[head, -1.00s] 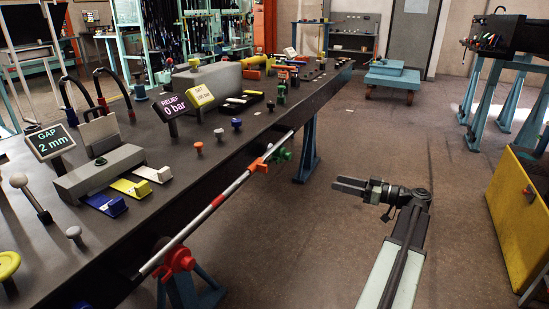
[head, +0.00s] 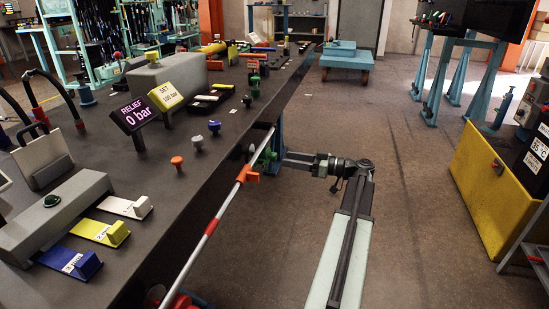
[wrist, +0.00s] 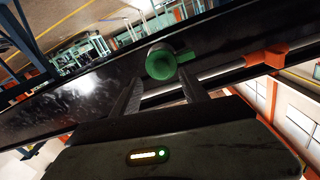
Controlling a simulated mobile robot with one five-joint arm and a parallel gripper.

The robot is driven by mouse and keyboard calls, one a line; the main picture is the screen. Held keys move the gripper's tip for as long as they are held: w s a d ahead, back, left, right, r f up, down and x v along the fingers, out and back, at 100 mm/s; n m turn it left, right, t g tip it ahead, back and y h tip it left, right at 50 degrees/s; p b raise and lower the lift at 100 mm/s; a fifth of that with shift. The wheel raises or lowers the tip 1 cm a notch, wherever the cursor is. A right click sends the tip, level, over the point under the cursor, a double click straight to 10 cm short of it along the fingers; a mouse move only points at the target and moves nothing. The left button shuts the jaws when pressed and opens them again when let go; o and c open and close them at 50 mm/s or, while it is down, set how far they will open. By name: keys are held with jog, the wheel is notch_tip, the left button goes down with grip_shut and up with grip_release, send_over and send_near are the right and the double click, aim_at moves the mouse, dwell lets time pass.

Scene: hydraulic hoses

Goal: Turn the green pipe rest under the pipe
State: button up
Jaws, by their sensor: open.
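My gripper (head: 284,160) is at the rest, reaching in from the right. In the wrist view my open fingers (wrist: 160,82) point towards the knob, one to each side of it. I cannot tell whether they touch it. The pipe (wrist: 218,72) runs close by the rest. My gripper partly hides the rest in the head view.
An orange pipe rest (head: 247,173) is nearer along the pipe and shows at right in the wrist view (wrist: 267,57). The dark bench (head: 165,215) carries knobs, coloured blocks and display signs. A yellow cabinet (head: 490,180) stands right. The floor between is clear.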

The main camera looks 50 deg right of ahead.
aim_at(276, 157)
jog(key=x, duration=0.5)
jog(key=shift+a, duration=0.1)
jog(key=shift+s, duration=0.1)
jog(key=shift+c, duration=0.3)
